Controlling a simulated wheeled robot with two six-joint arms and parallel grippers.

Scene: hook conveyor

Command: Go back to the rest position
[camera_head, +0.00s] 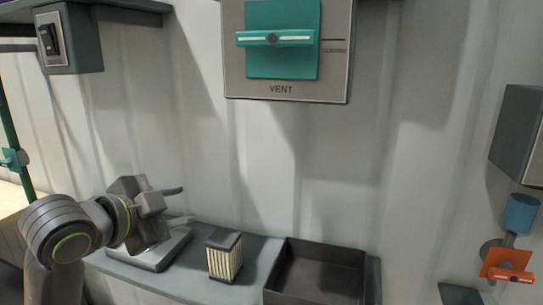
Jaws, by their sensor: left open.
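My left gripper (178,205) is at the lower left of the head view, with its arm coming in from the left. Its two fingers point right and are apart, with nothing between them. It is in front of and above a grey base-like object (152,256) on the shelf. My right gripper is out of the picture.
A shelf (195,289) runs along the wall, holding a dark-topped ribbed block (224,257) and an empty-looking dark tray (318,247). Above are a teal VENT handle (275,38) and a switch box (70,40). An orange valve (508,268) is at right.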

